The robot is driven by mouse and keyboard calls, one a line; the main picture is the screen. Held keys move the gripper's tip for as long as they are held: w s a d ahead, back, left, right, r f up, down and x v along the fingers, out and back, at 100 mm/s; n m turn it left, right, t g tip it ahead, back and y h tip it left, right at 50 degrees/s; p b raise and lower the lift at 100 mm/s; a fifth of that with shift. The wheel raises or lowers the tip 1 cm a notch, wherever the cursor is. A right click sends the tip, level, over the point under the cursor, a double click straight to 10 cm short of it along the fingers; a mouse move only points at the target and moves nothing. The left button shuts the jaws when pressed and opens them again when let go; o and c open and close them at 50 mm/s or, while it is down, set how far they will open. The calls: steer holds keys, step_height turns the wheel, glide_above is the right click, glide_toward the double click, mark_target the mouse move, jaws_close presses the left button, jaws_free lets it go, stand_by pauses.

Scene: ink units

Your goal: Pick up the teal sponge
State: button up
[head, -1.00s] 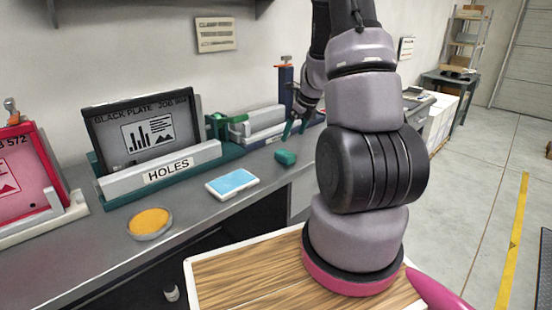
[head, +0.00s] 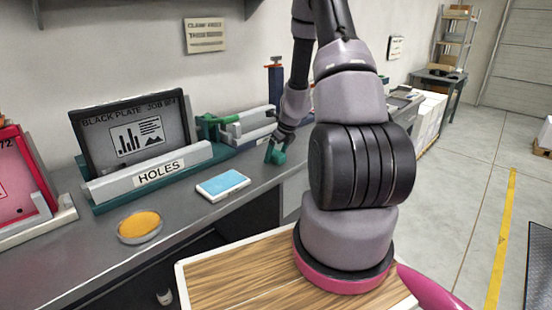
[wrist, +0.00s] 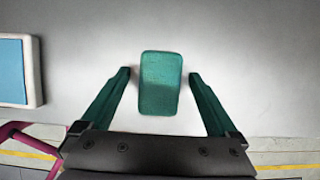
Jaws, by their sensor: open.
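The teal sponge (wrist: 160,85) lies on the grey bench top, and in the wrist view it shows between the two green fingers of my gripper (wrist: 160,78). The fingers are open, with a gap on each side of the sponge. In the head view the sponge (head: 277,157) is near the front edge of the bench, just left of my arm. My gripper (head: 272,150) reaches down to it there. The fingers and sponge are close in colour, so their contact is hard to tell in the head view.
A blue-topped white pad (head: 223,184) lies left of the sponge; it also shows in the wrist view (wrist: 18,72). A round dish of yellow (head: 140,226) is farther left.

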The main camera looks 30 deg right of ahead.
mark_target(276, 153)
steer(key=shift+c, duration=0.3)
steer(key=c, duration=1.4)
steer(key=shift+o, duration=0.2)
step_height(276, 153, up, 10)
steer(key=shift+r, duration=0.1)
steer(key=o, duration=0.7)
steer(key=shift+c, duration=0.2)
steer(key=c, duration=0.5)
